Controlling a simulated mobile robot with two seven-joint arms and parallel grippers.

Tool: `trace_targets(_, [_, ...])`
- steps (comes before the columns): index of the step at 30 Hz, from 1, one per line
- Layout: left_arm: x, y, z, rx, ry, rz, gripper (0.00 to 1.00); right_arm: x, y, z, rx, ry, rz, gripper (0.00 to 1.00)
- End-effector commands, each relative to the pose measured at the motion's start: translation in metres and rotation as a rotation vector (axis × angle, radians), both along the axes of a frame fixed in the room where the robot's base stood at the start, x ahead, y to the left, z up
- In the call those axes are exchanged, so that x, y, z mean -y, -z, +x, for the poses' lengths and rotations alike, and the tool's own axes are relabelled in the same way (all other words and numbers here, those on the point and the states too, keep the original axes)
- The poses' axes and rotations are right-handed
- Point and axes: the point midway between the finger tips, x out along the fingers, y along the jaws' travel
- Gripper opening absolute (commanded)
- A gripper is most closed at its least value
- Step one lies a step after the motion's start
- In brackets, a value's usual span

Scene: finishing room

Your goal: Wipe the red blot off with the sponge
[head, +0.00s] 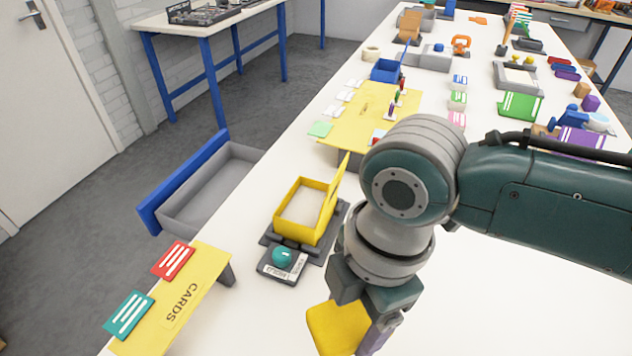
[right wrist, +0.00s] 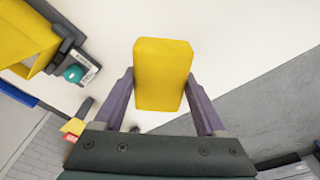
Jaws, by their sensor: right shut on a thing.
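A yellow sponge (head: 338,327) is held in my right gripper (head: 372,335), low over the near part of the white table. In the right wrist view the sponge (right wrist: 163,65) sits between both fingers of the right gripper (right wrist: 160,92), and bare white table shows beyond it. I cannot tell whether the sponge touches the table. No red blot shows in either view; my right arm and the sponge cover part of the table. My left gripper is not in view.
A yellow open-lidded box (head: 318,228) and a teal knob (head: 282,257) on a dark base stand left of my right arm. A yellow cards stand (head: 190,298) is at the near left. A blue-fronted drawer (head: 185,180) sticks out from the table. Several small items lie farther back.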

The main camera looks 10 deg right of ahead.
Motion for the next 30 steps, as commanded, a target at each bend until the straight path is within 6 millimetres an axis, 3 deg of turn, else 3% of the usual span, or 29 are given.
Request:
trace_targets(1, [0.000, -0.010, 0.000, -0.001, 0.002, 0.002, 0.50, 0.000, -0.009, -0.001, 0.000, 0.001, 0.000, 0.13])
trace_targets(8, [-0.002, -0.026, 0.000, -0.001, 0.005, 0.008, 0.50, -0.001, -0.023, -0.002, -0.001, 0.008, 0.000, 0.13])
trace_targets(26, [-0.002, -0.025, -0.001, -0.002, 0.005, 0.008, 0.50, -0.001, -0.023, -0.001, 0.000, 0.009, 0.001, 0.13])
trace_targets(30, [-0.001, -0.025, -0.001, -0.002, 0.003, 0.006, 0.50, 0.000, -0.036, 0.010, 0.007, 0.067, 0.002, 0.13])
